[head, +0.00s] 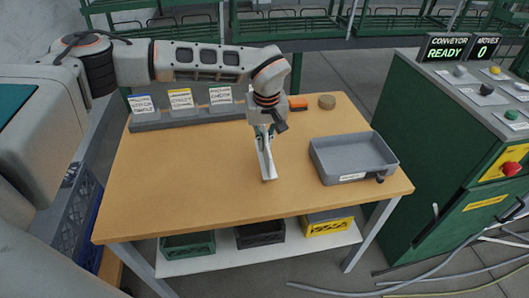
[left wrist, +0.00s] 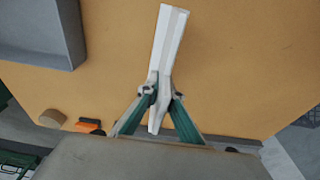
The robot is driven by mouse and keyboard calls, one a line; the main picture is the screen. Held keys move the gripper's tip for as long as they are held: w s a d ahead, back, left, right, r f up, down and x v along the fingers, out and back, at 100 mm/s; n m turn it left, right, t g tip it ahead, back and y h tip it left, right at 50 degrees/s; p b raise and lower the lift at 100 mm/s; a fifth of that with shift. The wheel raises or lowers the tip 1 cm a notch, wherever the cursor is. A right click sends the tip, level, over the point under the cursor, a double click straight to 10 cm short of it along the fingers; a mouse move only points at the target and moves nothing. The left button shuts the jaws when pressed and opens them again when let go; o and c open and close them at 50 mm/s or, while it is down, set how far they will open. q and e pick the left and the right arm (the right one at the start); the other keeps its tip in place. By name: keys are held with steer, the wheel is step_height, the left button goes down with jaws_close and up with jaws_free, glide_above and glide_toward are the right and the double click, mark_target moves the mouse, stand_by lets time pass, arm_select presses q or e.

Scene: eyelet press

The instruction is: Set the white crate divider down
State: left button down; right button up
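The white crate divider (head: 266,160) is a long, narrow white piece over the middle of the wooden table (head: 200,190). My left gripper (head: 265,132) points down and is shut on the divider near one end. In the left wrist view the divider (left wrist: 168,45) stands out from between the green fingers of the gripper (left wrist: 158,95), its long part reaching away from the gripper. I cannot tell whether the divider touches the table. My right gripper is in neither view.
A grey tray (head: 325,164) stands on the table right of the divider. A rack of labelled cards (head: 180,118), an orange item (head: 298,104) and a round brown piece (head: 327,101) are at the back. The front left tabletop is clear. A green conveyor console (head: 440,160) stands at right.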

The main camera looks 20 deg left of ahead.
mark_target(264, 153)
arm_select(q)
steer(key=shift+f, duration=1.95)
steer(key=shift+f, duration=0.15)
steer(key=c, duration=2.2)
jaws_free()
steer(key=shift+c, duration=0.2)
